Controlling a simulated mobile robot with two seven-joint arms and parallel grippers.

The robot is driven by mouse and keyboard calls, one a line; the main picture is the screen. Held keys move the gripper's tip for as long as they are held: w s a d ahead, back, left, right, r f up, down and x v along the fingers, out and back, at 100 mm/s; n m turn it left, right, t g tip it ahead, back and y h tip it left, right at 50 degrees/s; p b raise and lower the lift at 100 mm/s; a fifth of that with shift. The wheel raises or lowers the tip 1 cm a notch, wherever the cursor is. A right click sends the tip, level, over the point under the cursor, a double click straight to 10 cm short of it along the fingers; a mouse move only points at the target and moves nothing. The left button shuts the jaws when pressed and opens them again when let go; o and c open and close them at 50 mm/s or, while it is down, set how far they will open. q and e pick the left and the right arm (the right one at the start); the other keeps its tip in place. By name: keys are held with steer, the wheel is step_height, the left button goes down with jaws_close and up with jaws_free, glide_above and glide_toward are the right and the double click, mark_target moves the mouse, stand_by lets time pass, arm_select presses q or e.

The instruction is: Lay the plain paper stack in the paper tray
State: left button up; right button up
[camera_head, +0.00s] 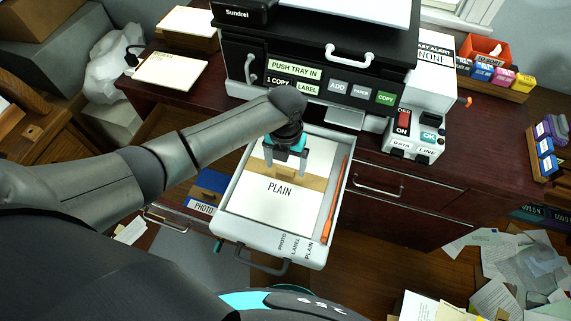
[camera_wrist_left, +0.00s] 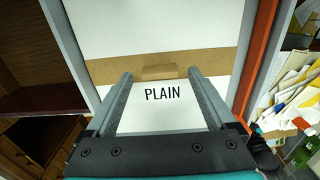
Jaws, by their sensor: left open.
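The plain paper stack (camera_head: 299,206) is white with a tan band and the printed word PLAIN. It lies inside the pulled-out grey paper tray (camera_head: 231,229), and its band and label also show in the left wrist view (camera_wrist_left: 202,58). An orange guide (camera_head: 334,203) runs along the tray's right side. My left gripper (camera_head: 285,178) is over the stack near the tan band. Its fingers (camera_wrist_left: 160,78) are open and spread apart, with nothing held between them. The right gripper is not in view.
The printer (camera_head: 310,60) stands on the dark desk behind the tray. A button box (camera_head: 415,135) is at its right. A blue PHOTO pack (camera_head: 207,188) is left of the tray. Loose papers (camera_head: 510,265) cover the floor at right.

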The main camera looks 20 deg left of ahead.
mark_target(286, 168)
arm_select(q)
step_height(286, 168, up, 11)
steer(key=p, duration=0.1)
steer(key=shift+p, duration=0.35)
